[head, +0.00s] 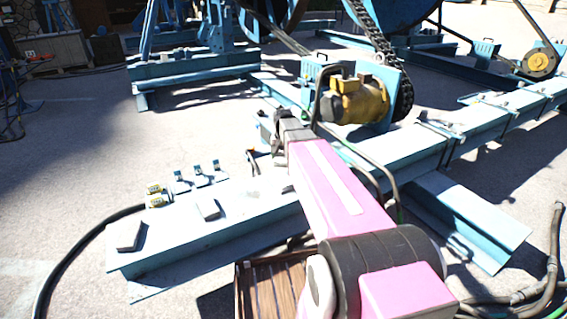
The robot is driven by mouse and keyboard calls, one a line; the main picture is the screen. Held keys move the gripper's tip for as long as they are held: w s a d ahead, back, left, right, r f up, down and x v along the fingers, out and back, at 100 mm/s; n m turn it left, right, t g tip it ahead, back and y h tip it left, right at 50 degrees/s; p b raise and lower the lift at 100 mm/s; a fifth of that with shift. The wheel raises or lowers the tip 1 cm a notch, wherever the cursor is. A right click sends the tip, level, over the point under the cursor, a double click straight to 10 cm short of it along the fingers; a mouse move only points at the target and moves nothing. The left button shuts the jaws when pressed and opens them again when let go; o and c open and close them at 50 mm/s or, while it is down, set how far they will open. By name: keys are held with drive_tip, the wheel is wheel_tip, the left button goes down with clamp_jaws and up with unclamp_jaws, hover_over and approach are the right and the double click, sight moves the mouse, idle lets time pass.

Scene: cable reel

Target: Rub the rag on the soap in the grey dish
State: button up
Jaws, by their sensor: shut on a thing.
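My gripper (252,162) is small in the head view, at the far end of my pink arm, just above the blue steel beam. It is shut on what looks like the rag, a small pale piece (253,186) below the fingers. My arm hides part of this spot. I cannot tell whether the rag touches the beam. Two small dark grey flat things lie on the beam: one (207,208) left of the gripper, one (128,235) near the beam's left end. I cannot make out soap in either, nor tell which is the grey dish.
The light blue beam (170,245) runs from lower left to upper right. Small yellow-marked parts (155,195) and blue clamps (198,170) stand along its far edge. A yellow motor (358,100) stands behind. A wooden slatted crate (270,290) is in front. Black cable curves at left.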

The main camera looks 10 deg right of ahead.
hover_over(282, 178)
drive_tip(key=shift+m, duration=0.4)
wheel_tip(282, 178, down, 5)
drive_tip(key=shift+r, duration=0.15)
drive_tip(key=shift+s+f, duration=0.1)
drive_tip(key=shift+f, duration=2.85)
drive_tip(key=shift+f, duration=0.6)
drive_tip(key=shift+r, duration=0.15)
drive_tip(key=shift+r, duration=3.4)
drive_tip(key=shift+r, duration=0.1)
